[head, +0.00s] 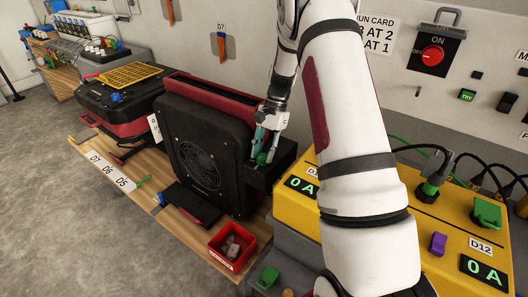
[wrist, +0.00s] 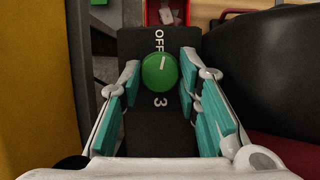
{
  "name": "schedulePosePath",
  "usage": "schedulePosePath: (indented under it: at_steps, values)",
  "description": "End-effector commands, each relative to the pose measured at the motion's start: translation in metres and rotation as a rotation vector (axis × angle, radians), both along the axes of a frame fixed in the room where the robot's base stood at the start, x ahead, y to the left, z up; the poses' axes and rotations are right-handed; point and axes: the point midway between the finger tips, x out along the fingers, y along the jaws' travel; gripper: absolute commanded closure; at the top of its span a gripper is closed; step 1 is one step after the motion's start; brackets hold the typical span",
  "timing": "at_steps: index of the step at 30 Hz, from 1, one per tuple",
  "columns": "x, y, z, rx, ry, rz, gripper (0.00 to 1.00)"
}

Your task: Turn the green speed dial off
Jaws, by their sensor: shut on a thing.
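The green speed dial (wrist: 159,74) is a round knob on a black panel (wrist: 158,132) in the wrist view. OFF is printed above it and 3 below it. Its short white mark is on the upper half, pointing up toward OFF and slightly right. My gripper (wrist: 158,75) has its teal-padded fingers on the left and right sides of the dial, shut on it. In the head view my gripper (head: 264,146) reaches down to the dial (head: 262,158), at the right side of the black fan unit (head: 178,139). The fingers partly hide the dial there.
A yellow console (head: 412,219) with sockets and green displays stands right of the fan unit. A red bin (head: 223,261) sits on the wooden bench in front. A red rotary switch (head: 432,55) marked ON is on the wall. A black-red case (head: 118,103) is at left.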

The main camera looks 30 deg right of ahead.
Motion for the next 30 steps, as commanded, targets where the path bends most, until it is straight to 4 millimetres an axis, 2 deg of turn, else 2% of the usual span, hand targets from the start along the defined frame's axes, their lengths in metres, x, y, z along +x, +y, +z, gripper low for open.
schedulePosePath:
  at_steps: [5,6,8,18,22,26,30]
  values:
    - [-0.0001,0.0007,0.0000,0.001,0.000,0.000,0.97]
    - [-0.0001,0.0007,-0.0001,0.001,0.000,0.000,0.60]
    - [0.0000,0.0006,-0.0001,0.001,0.000,0.000,0.49]
    - [0.0010,0.0006,0.0003,0.000,-0.003,-0.004,0.49]
    - [0.0001,0.0001,0.0010,0.000,-0.003,-0.064,0.49]
    - [-0.0024,-0.0004,0.0027,0.000,-0.002,-0.230,0.49]
    - [-0.0055,0.0001,0.0040,0.000,-0.001,-0.510,0.49]
